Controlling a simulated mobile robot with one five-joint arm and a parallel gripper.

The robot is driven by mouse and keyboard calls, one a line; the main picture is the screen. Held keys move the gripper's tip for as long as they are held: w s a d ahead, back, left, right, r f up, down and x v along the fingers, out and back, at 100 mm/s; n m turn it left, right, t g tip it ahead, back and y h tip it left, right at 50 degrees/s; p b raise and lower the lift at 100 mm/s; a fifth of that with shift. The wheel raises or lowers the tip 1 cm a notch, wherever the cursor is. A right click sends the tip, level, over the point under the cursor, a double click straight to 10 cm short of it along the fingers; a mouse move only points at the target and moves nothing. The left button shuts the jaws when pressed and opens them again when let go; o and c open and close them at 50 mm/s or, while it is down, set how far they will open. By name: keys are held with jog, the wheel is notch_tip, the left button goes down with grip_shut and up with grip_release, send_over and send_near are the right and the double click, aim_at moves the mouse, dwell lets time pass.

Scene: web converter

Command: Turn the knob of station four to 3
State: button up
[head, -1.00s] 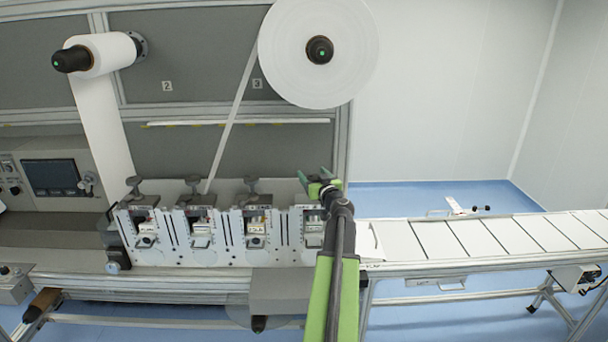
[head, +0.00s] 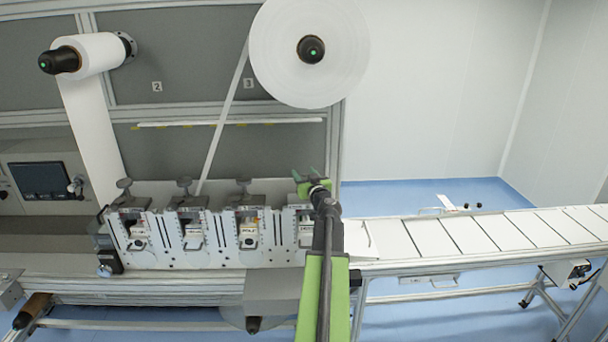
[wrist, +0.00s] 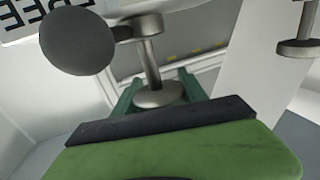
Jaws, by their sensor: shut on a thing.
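Station four (head: 305,228) is the rightmost unit of the row on the machine. Its knob is hidden behind my gripper (head: 307,175) in the head view. In the wrist view a grey metal knob shows, with a round end disc (wrist: 75,40), a stem (wrist: 150,62) and a round foot (wrist: 158,95). The teal fingers of my gripper (wrist: 157,92) stand on both sides of the foot, shut on the knob. The dark pad and green body of the gripper fill the lower part of that view. The knob's setting cannot be read.
Three similar knobs stand to the left, the nearest on station three (head: 243,186). A large white roll (head: 285,75) hangs above. A conveyor (head: 470,235) runs off to the right. A panel with large dark lettering (wrist: 20,20) shows in the wrist view.

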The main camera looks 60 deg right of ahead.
jog(key=m+g+h, duration=0.2)
jog(key=g, duration=0.1)
jog(key=m+g+h, duration=0.1)
jog(key=h, duration=0.1)
jog(key=shift+s+d+m+g, duration=0.2)
jog(key=shift+s+m+g, duration=0.1)
jog(key=shift+m+g, duration=0.1)
jog(key=m+g, duration=0.1)
jog(key=m+g+h, duration=0.1)
jog(key=g, duration=0.1)
jog(key=m+g+h, duration=0.1)
jog(key=g, duration=0.1)
jog(key=shift+s+d+m, duration=0.25)
jog(key=shift+s+m, duration=0.05)
jog(key=shift+s, duration=0.05)
jog(key=shift+s+m+g, duration=0.2)
jog(key=shift+m+g, duration=0.5)
jog(key=shift+g, duration=0.45)
jog(key=shift+s+m+g, duration=0.25)
jog(key=shift+m+g, duration=0.45)
jog(key=shift+g, duration=0.4)
jog(key=shift+s+m+g, duration=0.2)
jog(key=shift+m+g, duration=0.5)
jog(key=shift+g, duration=0.45)
jog(key=shift+s, duration=0.1)
jog(key=o, duration=1.3)
jog(key=shift+o, duration=0.2)
